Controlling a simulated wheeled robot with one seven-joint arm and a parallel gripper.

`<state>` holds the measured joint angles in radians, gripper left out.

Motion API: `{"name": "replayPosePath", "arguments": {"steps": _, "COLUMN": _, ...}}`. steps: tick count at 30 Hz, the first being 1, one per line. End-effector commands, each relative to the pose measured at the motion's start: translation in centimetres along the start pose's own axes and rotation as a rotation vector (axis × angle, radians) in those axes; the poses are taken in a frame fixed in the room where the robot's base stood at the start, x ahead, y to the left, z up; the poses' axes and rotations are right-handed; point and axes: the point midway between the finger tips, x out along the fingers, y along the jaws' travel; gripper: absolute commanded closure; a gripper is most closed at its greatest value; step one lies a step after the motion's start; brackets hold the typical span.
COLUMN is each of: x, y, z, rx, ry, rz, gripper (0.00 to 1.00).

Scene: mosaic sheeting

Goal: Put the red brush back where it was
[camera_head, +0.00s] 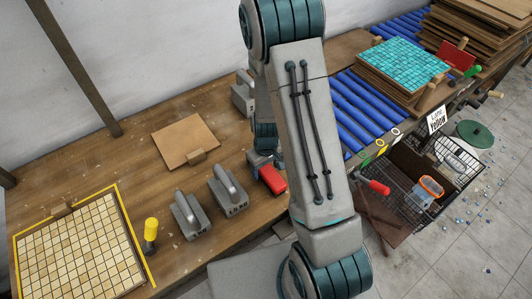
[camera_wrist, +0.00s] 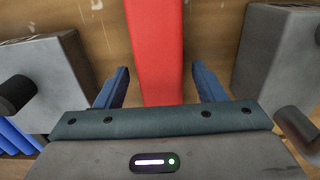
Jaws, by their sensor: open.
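A red block-like object (camera_head: 271,179), which appears to be the red brush, lies on the wooden bench beside the grey weights. In the wrist view the red object (camera_wrist: 157,45) runs between the two blue fingers of my gripper (camera_wrist: 160,69). The fingers are apart, one on each side of it, with a gap visible on each side. My gripper (camera_head: 260,160) is low over the bench at the object's far end in the head view. The object's near end in the wrist view is hidden behind my gripper's body.
Grey handled weights (camera_head: 230,195) stand close by; grey blocks flank my gripper in the wrist view (camera_wrist: 275,60). A beige tile sheet (camera_head: 80,250), a yellow-topped tool (camera_head: 150,232) and a board (camera_head: 186,138) lie left. Blue rollers (camera_head: 355,115), teal tiles (camera_head: 403,62) and a wire basket (camera_head: 455,165) are right.

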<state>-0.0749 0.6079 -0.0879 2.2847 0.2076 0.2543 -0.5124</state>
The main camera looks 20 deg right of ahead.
Motion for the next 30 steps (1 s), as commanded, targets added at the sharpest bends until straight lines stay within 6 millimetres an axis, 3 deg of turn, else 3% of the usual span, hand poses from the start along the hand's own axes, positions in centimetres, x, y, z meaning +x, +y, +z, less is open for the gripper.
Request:
{"name": "replayPosePath", "arguments": {"steps": 15, "x": -8.2, "y": 0.0, "z": -0.1, "rx": 0.000, "ry": 0.004, "rz": 0.001, "gripper": 0.37}}
{"name": "replayPosePath", "arguments": {"steps": 26, "x": -11.6, "y": -0.1, "z": 0.1, "rx": 0.006, "ry": 0.009, "rz": -0.001, "gripper": 0.37}}
{"name": "replayPosePath", "arguments": {"steps": 30, "x": -14.4, "y": -0.5, "z": 1.0, "rx": 0.038, "ry": 0.047, "rz": -0.003, "gripper": 0.37}}
